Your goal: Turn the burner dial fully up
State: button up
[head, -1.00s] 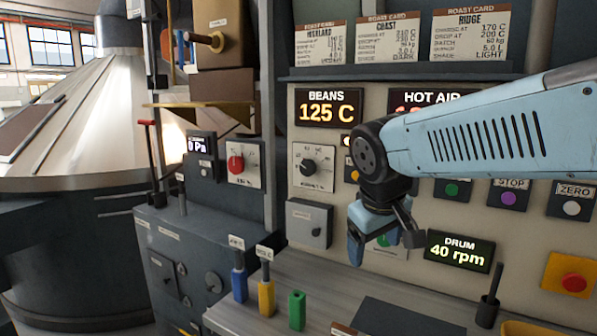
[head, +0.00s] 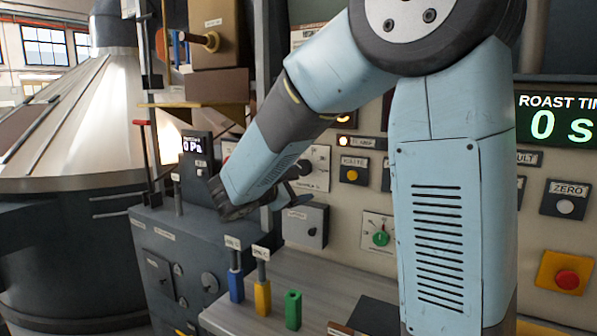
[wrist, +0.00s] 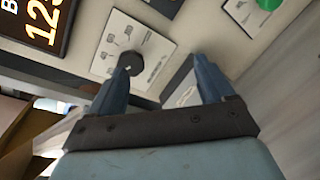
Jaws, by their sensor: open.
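A black dial (head: 304,167) on a white scale plate sits on the panel, partly behind my arm in the head view. The black dial also shows in the wrist view (wrist: 130,63), near the tip of the left finger and apart from the middle of the jaws. My gripper (wrist: 166,62) is open and empty in front of the panel; in the head view it is mostly hidden by my arm. A green dial (head: 380,239) is lower right on its own plate. The labels are too small to read, so I cannot tell which dial is the burner's.
A grey box (head: 305,226) sticks out below the black dial. Blue (head: 236,285), yellow (head: 262,297) and green (head: 293,309) upright handles stand on the ledge. A pressure display (head: 195,145) is left of my wrist. A red button (head: 567,280) is at lower right.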

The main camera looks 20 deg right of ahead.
aim_at(301, 169)
jog(key=w+a+n+t, duration=0.2)
jog(key=w+a+t, duration=0.1)
jog(key=a, duration=0.2)
jog(key=x, duration=1.4)
jog(key=shift+f, duration=0.2)
